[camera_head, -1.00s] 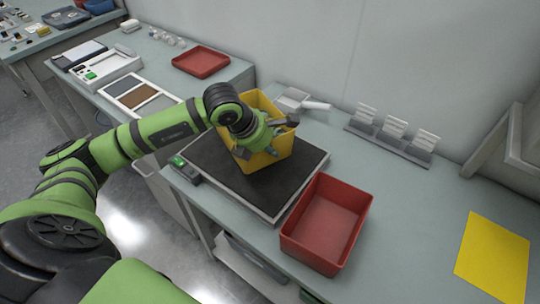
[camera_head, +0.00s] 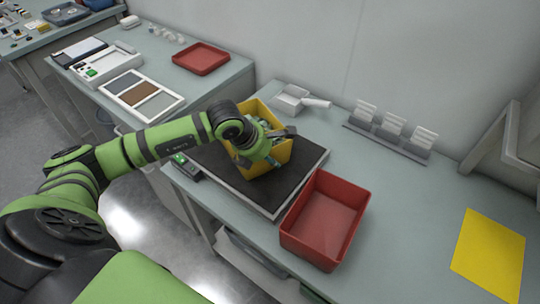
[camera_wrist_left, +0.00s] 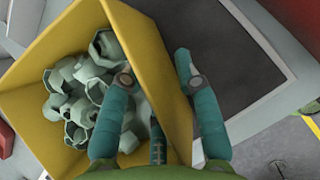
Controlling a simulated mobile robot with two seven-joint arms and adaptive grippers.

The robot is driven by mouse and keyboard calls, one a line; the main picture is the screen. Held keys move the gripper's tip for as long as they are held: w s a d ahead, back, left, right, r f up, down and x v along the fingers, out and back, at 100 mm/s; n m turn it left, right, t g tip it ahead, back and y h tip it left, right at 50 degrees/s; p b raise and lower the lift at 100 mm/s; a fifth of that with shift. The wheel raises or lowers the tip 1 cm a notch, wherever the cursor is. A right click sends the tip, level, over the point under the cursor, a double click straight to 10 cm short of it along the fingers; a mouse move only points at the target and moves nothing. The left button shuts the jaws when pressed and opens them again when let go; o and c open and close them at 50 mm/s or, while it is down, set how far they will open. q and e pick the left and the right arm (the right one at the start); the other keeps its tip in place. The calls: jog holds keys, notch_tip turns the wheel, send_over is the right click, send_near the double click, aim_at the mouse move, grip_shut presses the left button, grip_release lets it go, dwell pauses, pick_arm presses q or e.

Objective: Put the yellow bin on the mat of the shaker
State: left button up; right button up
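The yellow bin (camera_head: 275,154) stands on the dark mat of the shaker (camera_head: 296,168), towards its back left part, and looks upright. In the left wrist view the bin (camera_wrist_left: 45,120) holds several pale grey-green caps (camera_wrist_left: 80,95). The arm and hand hide part of the bin in the head view. My right gripper is not in view.
A red bin (camera_head: 325,220) stands against the shaker's right front edge. A white scoop-like item (camera_head: 300,101) and a grey rack (camera_head: 390,138) are behind. A yellow sheet (camera_head: 489,254) lies at right. The bench between them is clear. A red tray (camera_head: 201,58) is on the left bench.

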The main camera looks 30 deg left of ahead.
pick_arm(q)
jog(key=b+v, duration=0.1)
jog(key=v, duration=1)
jog(key=shift+b, duration=0.4)
jog(key=shift+s+a+r, duration=0.1)
jog(key=shift+s+r, duration=0.1)
jog(key=shift+r, duration=0.3)
